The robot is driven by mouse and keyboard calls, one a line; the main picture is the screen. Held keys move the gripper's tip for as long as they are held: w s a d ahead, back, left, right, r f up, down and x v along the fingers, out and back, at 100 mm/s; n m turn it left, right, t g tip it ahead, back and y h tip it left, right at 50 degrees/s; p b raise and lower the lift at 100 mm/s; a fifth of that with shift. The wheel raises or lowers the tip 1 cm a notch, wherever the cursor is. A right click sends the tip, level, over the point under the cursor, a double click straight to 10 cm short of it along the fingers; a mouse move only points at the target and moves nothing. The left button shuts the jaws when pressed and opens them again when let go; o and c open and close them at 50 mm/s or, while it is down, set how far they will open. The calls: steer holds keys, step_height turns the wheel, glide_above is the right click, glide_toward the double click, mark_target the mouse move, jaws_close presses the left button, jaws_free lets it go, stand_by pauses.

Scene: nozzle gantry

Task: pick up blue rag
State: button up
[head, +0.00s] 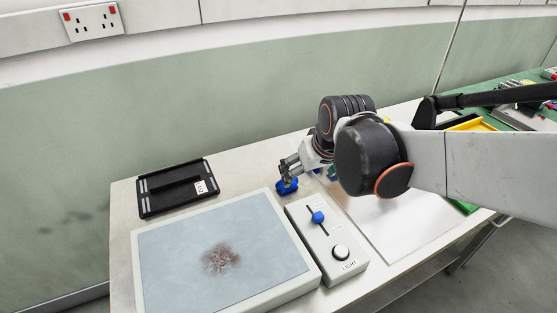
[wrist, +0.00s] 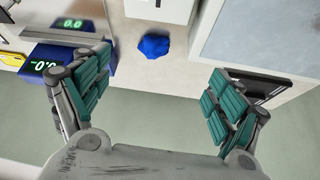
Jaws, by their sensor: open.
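The blue rag (head: 287,187) is a small crumpled lump on the pale bench, behind the control box. In the wrist view the rag (wrist: 155,46) lies beyond the fingertips, between the lines of the two fingers and a little left of centre. My gripper (wrist: 158,82) is open with its green-padded fingers wide apart and nothing between them. In the head view my gripper (head: 290,167) is at the rag, partly in front of it. I cannot tell from these views whether a finger touches it.
A pale panel (head: 150,265) with a dark stain lies in front. Right of it is a control box (head: 328,262) with a blue slider and white knob. A black tray (head: 150,206) lies at the back left. The wrist view shows a blue device with green digits (wrist: 72,24) near the left finger.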

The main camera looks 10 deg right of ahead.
steer(key=w+f+g+p, duration=0.1)
steer(key=w+f+p, duration=0.3)
steer(key=w, duration=0.6)
steer(key=b, duration=0.2)
glide_toward(279, 186)
steer(key=shift+n, duration=0.4)
steer(key=w+d+f, duration=0.3)
steer(key=shift+d, duration=0.3)
steer(key=x, duration=0.1)
steer(key=b+x, duration=0.1)
steer(key=x, duration=0.1)
steer(key=b+x, duration=0.1)
steer(key=shift+s+a+f, duration=0.15)
steer(key=shift+s+f, duration=0.15)
steer(key=shift+w+f, duration=0.25)
steer(key=shift+f, duration=0.2)
steer(key=shift+r, duration=0.1)
steer(key=shift+c, duration=0.4)
steer(key=c, duration=1)
